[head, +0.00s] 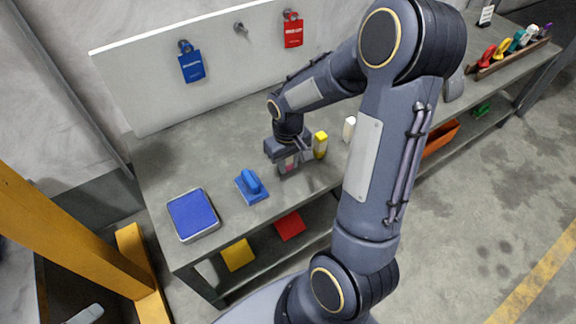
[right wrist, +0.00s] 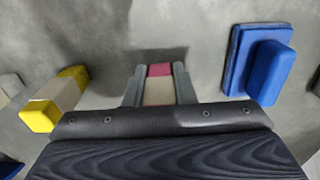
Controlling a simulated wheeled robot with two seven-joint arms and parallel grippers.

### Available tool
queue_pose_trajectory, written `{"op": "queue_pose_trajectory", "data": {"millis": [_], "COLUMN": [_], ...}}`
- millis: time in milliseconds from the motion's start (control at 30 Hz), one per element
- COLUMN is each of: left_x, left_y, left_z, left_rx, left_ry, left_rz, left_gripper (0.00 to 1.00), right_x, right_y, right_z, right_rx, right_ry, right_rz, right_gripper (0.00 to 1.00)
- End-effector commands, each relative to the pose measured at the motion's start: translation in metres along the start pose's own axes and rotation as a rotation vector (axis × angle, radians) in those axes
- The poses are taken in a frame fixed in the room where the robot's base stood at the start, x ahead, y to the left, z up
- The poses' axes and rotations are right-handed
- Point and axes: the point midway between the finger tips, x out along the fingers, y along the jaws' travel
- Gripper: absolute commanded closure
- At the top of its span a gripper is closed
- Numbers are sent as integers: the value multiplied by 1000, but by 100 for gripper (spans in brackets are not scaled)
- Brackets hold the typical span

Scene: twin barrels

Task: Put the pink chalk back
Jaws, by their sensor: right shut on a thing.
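My right gripper (head: 288,163) is over the grey bench (head: 180,160), pointing down, with its jaws shut on the pink chalk. In the right wrist view the pink chalk (right wrist: 159,90) shows between the two fingers (right wrist: 159,82), with a pink end and a cream body. In the head view only a small pink bit of it shows, and I cannot tell whether it touches the bench. My left gripper is not in view.
A blue eraser-like block (head: 252,186) lies left of the gripper, and a tray with a blue pad (head: 193,214) lies further left. A white chalk (head: 349,129) stands beyond the yellow one. A rack (head: 512,58) of coloured things is far right. A white board (head: 140,75) backs the bench.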

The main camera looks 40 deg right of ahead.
Motion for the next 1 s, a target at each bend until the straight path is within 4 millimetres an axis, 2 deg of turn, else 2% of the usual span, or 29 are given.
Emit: {"op": "queue_pose_trajectory", "data": {"millis": [67, 433, 467, 600, 867, 1000], "left_x": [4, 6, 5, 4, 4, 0], "left_y": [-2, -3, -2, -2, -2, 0], "left_z": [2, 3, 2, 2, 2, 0], "left_rx": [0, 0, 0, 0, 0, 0], "left_ry": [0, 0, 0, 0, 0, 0], "left_rz": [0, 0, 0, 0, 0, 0], "left_gripper": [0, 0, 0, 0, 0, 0], "right_x": [10, 14, 12, 12, 12, 2], "right_y": [0, 0, 0, 0, 0, 0], "right_z": [0, 0, 0, 0, 0, 0], "right_rx": [1, 0, 0, 0, 0, 1], "right_ry": [-2, 0, 1, 0, 0, 2], "right_rz": [0, 0, 0, 0, 0, 0], "right_gripper": [100, 100, 74, 56, 55, 55]}}
